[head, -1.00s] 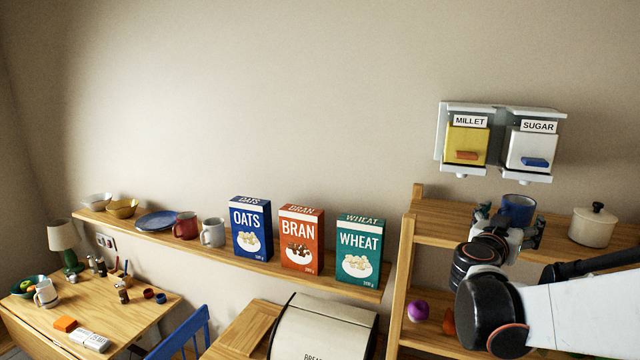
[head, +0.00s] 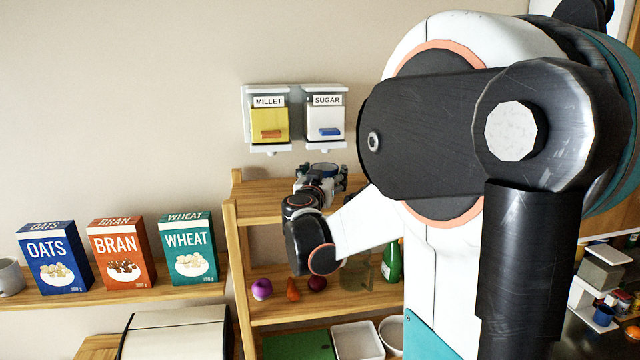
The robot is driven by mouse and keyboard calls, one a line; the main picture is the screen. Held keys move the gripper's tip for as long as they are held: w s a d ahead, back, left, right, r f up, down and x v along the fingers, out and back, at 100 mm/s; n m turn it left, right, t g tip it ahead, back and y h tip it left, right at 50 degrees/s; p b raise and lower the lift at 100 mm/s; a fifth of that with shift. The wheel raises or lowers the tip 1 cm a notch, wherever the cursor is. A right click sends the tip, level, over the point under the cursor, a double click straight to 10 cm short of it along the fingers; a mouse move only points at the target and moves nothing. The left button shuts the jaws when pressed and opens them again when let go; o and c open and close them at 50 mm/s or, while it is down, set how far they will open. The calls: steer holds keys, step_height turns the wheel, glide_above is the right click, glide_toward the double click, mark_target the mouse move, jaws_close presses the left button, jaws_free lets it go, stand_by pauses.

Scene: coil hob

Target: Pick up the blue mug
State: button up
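I cannot tell whether the mug rests on the shelf or is raised a little.
My arm covers the right of the view, hiding that end of the rack (head: 232,195). A green bottle (head: 391,262) stands on the shelf below. Cereal boxes stand left.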

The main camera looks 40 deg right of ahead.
steer(key=c, duration=0.9)
steer(key=shift+r, duration=0.15)
